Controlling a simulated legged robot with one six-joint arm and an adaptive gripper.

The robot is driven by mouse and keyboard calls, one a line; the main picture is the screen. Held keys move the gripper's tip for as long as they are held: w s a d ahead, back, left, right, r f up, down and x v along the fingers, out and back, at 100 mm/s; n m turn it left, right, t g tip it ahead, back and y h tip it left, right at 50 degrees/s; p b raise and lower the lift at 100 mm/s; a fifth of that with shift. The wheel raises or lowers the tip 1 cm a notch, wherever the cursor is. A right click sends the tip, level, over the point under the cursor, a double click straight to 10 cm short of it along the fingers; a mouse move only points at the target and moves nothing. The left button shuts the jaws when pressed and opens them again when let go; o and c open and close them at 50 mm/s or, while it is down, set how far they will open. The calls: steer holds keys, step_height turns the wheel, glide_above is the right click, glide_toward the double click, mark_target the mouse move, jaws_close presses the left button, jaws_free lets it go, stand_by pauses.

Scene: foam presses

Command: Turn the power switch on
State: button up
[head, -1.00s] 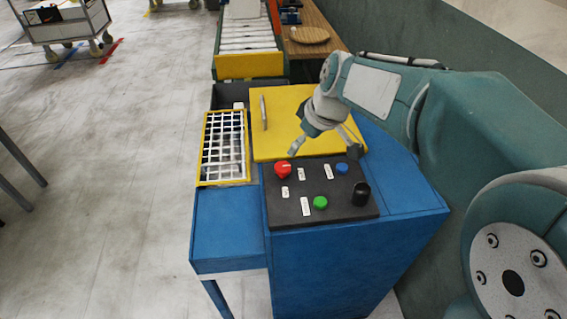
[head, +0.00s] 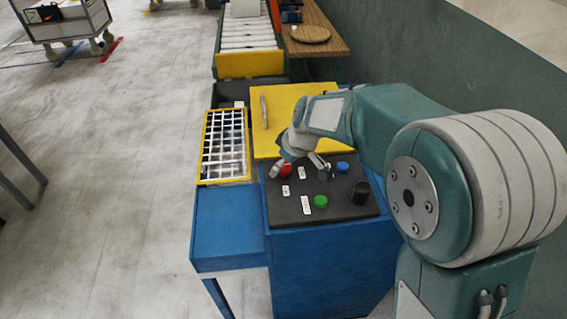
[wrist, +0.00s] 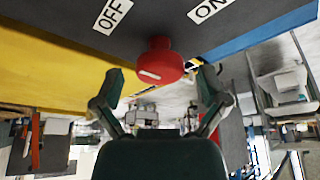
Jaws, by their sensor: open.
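The red switch knob (head: 285,171) stands on the dark control panel (head: 335,212), partly hidden by my gripper in the head view. In the wrist view the red knob (wrist: 160,60) shows a white mark and sits between an OFF label (wrist: 113,15) on the left and an ON label (wrist: 209,9) on the right. My gripper (head: 298,169) is open over the panel's far left part. In the wrist view the fingertips of my gripper (wrist: 161,83) lie on either side of the knob, with visible gaps. They are not closed on it.
A blue button (head: 343,167), a green button (head: 320,202) and a black knob (head: 361,191) share the panel. Behind it is a yellow plate (head: 275,133) with a slim grey object (head: 264,112). A yellow-framed grid (head: 202,150) lies left. The blue side shelf (head: 228,225) is clear.

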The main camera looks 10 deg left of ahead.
steer(key=c, duration=1.1)
steer(key=shift+c, duration=0.2)
steer(key=shift+f+m, duration=0.1)
steer(key=shift+m, duration=0.3)
steer(key=m+t+h, duration=0.1)
steer(key=m, duration=0.2)
steer(key=shift+s+m, duration=0.15)
steer(key=shift+m, duration=0.15)
steer(key=m+h, duration=0.1)
steer(key=m, duration=0.1)
steer(key=m+t, duration=0.1)
steer(key=m, duration=0.2)
steer(key=shift+a+f+h, duration=0.1)
steer(key=shift+h, duration=0.3)
steer(key=m+h, duration=0.1)
steer(key=m, duration=0.3)
steer(key=shift+m+h, duration=0.3)
steer(key=shift+h, duration=0.1)
steer(key=shift+m+h, duration=0.7)
steer(key=shift+m, duration=1.2)
